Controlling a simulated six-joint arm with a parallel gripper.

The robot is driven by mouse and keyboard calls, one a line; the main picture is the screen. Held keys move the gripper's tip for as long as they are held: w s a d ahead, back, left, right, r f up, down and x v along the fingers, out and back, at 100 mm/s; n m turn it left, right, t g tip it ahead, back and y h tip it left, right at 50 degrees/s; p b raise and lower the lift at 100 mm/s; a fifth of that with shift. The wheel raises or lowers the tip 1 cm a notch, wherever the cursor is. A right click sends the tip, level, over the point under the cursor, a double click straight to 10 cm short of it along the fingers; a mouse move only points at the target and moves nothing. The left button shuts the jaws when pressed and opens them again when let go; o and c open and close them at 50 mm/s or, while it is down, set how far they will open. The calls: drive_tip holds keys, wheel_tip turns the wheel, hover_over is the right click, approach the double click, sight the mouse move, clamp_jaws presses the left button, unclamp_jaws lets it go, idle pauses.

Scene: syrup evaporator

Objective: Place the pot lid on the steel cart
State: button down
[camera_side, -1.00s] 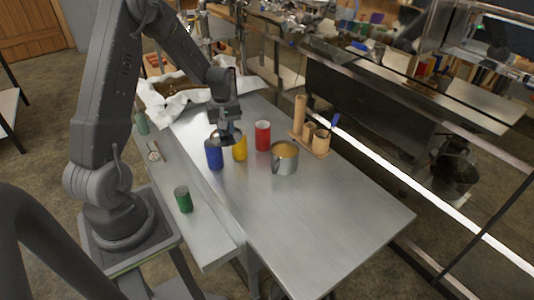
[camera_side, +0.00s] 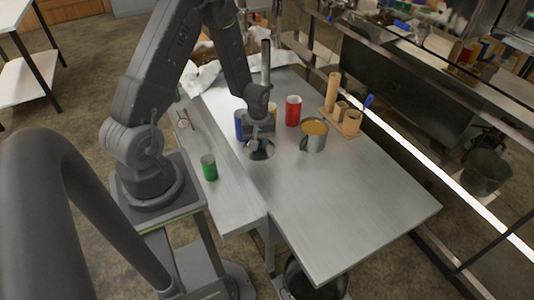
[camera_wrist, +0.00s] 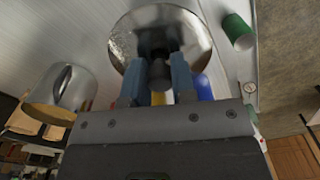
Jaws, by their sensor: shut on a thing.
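The pot lid (camera_side: 259,151) is a shiny round steel disc with a dark knob. My gripper (camera_side: 261,132) is shut on the knob and holds the lid roughly level, close over a large bare steel top (camera_side: 340,195); I cannot tell whether the lid touches it. In the wrist view the lid (camera_wrist: 185,28) lies beyond my gripper (camera_wrist: 157,75), with the knob between the blue-grey fingers. A narrower steel top (camera_side: 228,188) adjoins the large one on the left. I cannot tell which of these tops is the cart.
A steel pot with amber contents (camera_side: 313,136), a red can (camera_side: 293,110) and a blue can (camera_side: 239,124) stand around the lid. A yellow can is partly hidden behind my gripper. A green can (camera_side: 209,167) stands at left. The front right of the large top is clear.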

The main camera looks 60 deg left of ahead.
sight(266, 163)
drive_tip(key=shift+w+d+f, duration=0.6)
drive_tip(key=shift+w+d, duration=0.05)
drive_tip(key=shift+w, duration=0.1)
drive_tip(key=shift+w+d+f, duration=0.1)
drive_tip(key=shift+f, duration=2)
drive_tip(key=shift+f, duration=0.1)
drive_tip(key=c, duration=0.9)
unclamp_jaws()
drive_tip(key=shift+c, duration=0.2)
